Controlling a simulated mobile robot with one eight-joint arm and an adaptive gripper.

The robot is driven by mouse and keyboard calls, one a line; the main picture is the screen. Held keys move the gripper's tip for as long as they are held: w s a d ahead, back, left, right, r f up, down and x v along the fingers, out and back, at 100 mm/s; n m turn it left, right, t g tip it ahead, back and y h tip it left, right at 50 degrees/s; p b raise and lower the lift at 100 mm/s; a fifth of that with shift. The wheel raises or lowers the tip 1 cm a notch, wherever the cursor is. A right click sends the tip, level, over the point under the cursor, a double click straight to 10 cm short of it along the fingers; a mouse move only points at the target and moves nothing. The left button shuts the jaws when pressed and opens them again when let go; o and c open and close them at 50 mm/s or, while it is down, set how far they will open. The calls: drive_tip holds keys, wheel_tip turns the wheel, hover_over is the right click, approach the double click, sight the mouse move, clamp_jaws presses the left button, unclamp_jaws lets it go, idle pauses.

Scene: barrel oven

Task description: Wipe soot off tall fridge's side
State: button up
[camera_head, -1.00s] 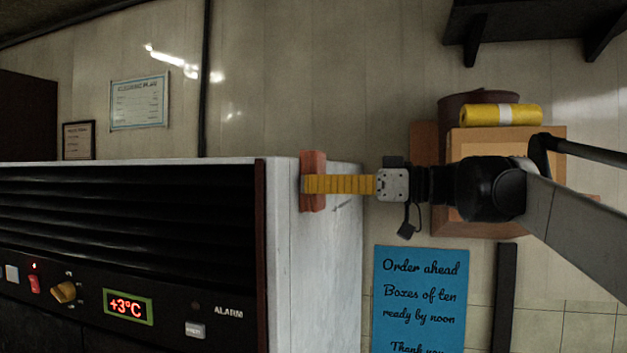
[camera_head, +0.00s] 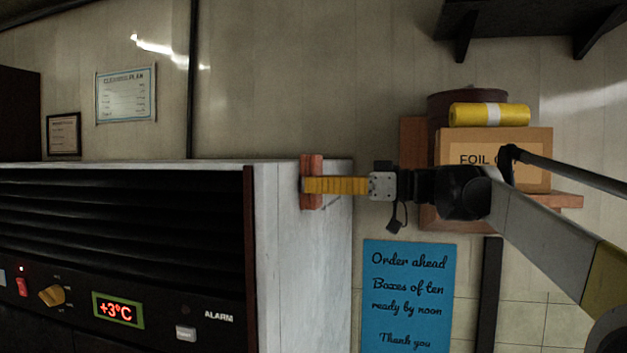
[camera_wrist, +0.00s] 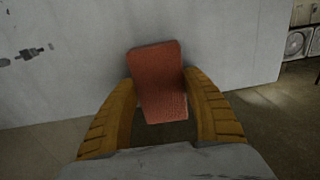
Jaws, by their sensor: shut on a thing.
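The tall fridge's pale grey side (camera_head: 300,290) stands right of its dark front in the head view and fills much of the wrist view (camera_wrist: 75,85). My gripper (camera_head: 308,185) has yellow ribbed fingers and is shut on a red-brown pad (camera_head: 312,203), near the top of that side. In the wrist view the pad (camera_wrist: 158,85) sits between the fingertips, in front of the panel; I cannot tell whether it touches. Dark soot marks (camera_wrist: 30,53) show on the panel left of the pad in the wrist view.
The fridge front has a control panel with a +3°C display (camera_head: 118,309). A blue sign (camera_head: 408,300) hangs on the wall behind. A shelf with a foil box (camera_head: 500,150) and a yellow roll (camera_head: 488,115) is close behind my arm. A dark shelf (camera_head: 530,20) is above.

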sight(279, 190)
drive_tip(key=shift+s+a+b, duration=0.15)
drive_tip(key=shift+s+a, duration=0.15)
drive_tip(key=shift+s, duration=0.5)
drive_tip(key=shift+s+a+b, duration=0.2)
drive_tip(key=shift+s+a, duration=0.15)
drive_tip(key=shift+s, duration=0.5)
drive_tip(key=shift+s+a+b, duration=0.15)
drive_tip(key=shift+s+a, duration=0.15)
drive_tip(key=shift+s, duration=0.5)
drive_tip(key=shift+s+a, duration=0.5)
drive_tip(key=shift+s, duration=0.85)
drive_tip(key=shift+s+a, duration=0.45)
drive_tip(key=shift+s, duration=0.85)
drive_tip(key=shift+s+a, duration=0.5)
drive_tip(key=shift+s, duration=0.85)
drive_tip(key=shift+w+d, duration=0.2)
drive_tip(key=shift+w, duration=0.05)
drive_tip(key=shift+s+d, duration=0.1)
drive_tip(key=shift+d, duration=0.15)
drive_tip(key=shift+v, duration=2.65)
drive_tip(key=shift+s, duration=0.1)
drive_tip(key=v, duration=0.3)
